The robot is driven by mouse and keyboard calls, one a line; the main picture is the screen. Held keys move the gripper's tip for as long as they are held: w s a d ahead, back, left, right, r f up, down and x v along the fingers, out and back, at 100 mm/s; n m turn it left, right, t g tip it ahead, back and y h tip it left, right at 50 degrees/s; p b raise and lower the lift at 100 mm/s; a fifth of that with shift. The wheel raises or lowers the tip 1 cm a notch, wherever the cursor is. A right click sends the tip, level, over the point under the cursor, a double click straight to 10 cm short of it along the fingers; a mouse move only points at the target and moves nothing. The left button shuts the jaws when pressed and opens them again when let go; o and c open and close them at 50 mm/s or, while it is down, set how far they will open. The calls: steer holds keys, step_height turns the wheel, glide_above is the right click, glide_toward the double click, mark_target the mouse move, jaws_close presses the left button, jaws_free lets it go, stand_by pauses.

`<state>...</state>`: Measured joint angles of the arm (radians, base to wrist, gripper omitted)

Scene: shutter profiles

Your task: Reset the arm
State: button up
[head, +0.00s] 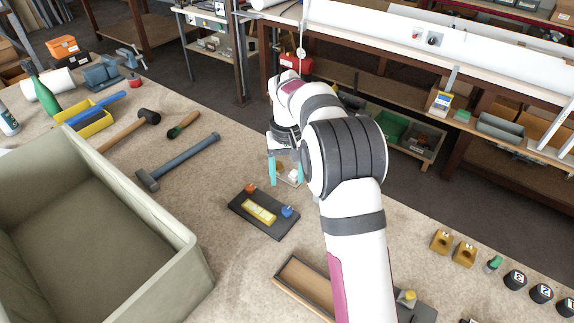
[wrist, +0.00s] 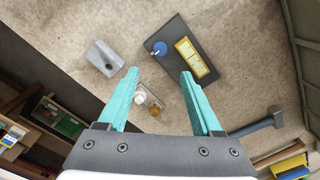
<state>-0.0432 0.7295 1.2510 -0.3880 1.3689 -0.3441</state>
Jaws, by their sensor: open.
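My gripper (head: 287,172) hangs over the far edge of the workbench, its two teal fingers apart with nothing between them. In the wrist view my gripper (wrist: 160,76) is also open and empty. The board also shows in the wrist view (wrist: 176,28), beyond the right fingertip. A small clear plate with a white piece (wrist: 140,98) and an amber piece (wrist: 154,109) lies below the fingers.
A large grey-green bin (head: 190,245) fills the near left. A hammer (head: 180,160), a mallet (head: 130,130) and a yellow tray (head: 95,125) lie beyond it. A wooden tray (head: 300,284) is partly hidden by my arm.

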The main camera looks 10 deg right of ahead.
step_height(320, 180, up, 4)
steer(key=shift+f, duration=0.25)
steer(key=s+r+m+y, duration=0.15)
steer(key=s+r, duration=0.25)
steer(key=s, duration=0.6)
steer(key=s+r+m+h, duration=0.1)
steer(key=s+r+m, duration=0.15)
steer(key=s, duration=0.85)
steer(key=s+f, duration=0.2)
steer(key=s, duration=0.5)
steer(key=s+a+f+m+y, duration=0.1)
steer(key=s, duration=0.7)
steer(key=shift+s+a+f+m, duration=0.15)
steer(key=shift+f+m, duration=0.15)
steer(key=shift+f, duration=0.05)
